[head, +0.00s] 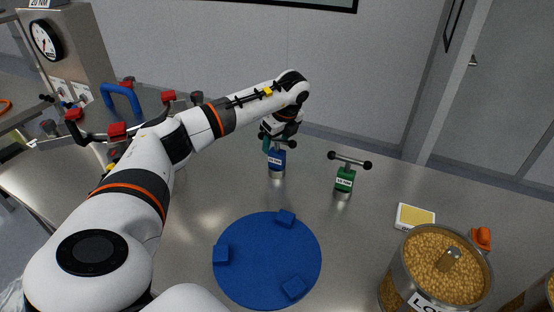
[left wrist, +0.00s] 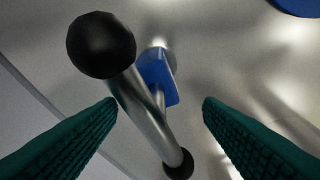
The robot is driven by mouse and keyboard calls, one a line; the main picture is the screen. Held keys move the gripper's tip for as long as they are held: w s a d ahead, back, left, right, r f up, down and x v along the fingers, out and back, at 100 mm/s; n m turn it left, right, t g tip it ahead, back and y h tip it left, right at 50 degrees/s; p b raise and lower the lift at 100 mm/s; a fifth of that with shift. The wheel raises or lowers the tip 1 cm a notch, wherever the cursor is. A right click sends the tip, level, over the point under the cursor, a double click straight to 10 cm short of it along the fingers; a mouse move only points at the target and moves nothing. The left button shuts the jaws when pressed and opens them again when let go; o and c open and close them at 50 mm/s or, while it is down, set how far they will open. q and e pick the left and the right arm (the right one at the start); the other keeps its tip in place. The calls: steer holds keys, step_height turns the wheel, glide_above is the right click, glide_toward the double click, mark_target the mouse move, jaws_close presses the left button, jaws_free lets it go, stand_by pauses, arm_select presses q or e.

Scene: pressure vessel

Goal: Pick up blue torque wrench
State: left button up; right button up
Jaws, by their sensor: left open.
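The blue torque wrench (head: 276,159) stands upright on the steel table, with a blue labelled body and a T-bar handle. My left gripper (head: 268,140) is at its handle, partly hidden by its own wrist. In the left wrist view, the wrench's blue body (left wrist: 160,76) shows beyond the steel bar. The bar, with black ball ends, runs slantwise between my open green fingers (left wrist: 160,104). I see a gap between the bar and the right finger; the left finger looks close to the bar. My right gripper is not in view.
A green torque wrench (head: 345,180) stands to the right. A round blue plate (head: 265,262) with raised blocks lies in front. A grain-filled jar (head: 440,270), a yellow-and-white box (head: 415,216) and an orange item (head: 480,238) are at right. A gauge panel (head: 75,45) stands at left.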

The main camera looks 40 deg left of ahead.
arm_select(q)
steer(key=shift+x, duration=1.4)
jaws_close()
steer(key=shift+w+r, duration=0.1)
steer(key=shift+r, duration=0.1)
